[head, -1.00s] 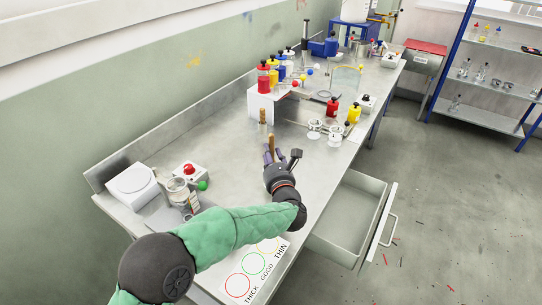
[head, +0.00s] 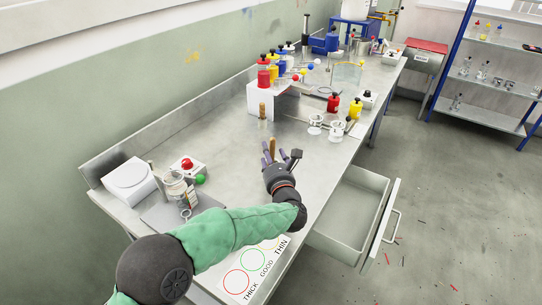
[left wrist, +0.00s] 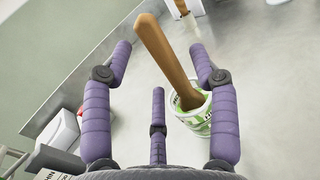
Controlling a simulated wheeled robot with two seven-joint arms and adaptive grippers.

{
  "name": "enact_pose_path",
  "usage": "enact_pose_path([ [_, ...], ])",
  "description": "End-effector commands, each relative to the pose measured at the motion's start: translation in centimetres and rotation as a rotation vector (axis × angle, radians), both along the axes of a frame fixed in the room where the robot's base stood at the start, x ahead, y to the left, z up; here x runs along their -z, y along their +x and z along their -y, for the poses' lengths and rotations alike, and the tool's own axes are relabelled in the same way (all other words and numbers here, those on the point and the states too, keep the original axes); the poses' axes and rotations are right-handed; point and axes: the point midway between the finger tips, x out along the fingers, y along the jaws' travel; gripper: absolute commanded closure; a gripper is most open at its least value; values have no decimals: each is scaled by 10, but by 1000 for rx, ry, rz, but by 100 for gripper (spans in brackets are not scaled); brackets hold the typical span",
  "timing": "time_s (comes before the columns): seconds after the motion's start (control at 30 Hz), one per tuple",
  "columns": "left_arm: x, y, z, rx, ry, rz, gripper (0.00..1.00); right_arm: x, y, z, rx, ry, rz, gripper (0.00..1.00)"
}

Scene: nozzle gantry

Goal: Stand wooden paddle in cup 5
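My left gripper (head: 279,155) is open, its purple fingers spread apart over the bench. In the left wrist view its fingers (left wrist: 160,85) stand around a wooden paddle (left wrist: 165,55) without visibly closing on it. The paddle leans, its lower end inside a white cup (left wrist: 197,122) with green on it. The cup's number cannot be read. In the head view the paddle (head: 272,147) rises just behind the hand, which hides the cup. My right gripper is not in view.
Another wooden paddle (head: 262,111) stands farther back by a white block (head: 264,98). Two clear glass vessels (head: 325,127) are at the right. A jar (head: 176,188) and a red-button box (head: 188,165) are at the left. A drawer (head: 352,215) hangs open in front.

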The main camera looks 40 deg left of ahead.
Motion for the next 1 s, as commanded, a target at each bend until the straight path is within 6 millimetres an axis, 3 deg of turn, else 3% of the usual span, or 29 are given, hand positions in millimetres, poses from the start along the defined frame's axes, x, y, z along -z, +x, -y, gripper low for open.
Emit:
enact_pose_path([
  [0.3, 0, -1, 1, 0, 0, 0, 36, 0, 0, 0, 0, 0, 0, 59],
  [0.47, 0, -7, 11, 2, -1, 1, 36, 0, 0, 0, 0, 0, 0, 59],
  [0.8, -1, -48, 62, 6, 0, 3, 36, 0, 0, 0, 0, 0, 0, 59],
  [1.0, 0, -66, 84, 3, -1, 2, 36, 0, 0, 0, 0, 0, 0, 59],
])
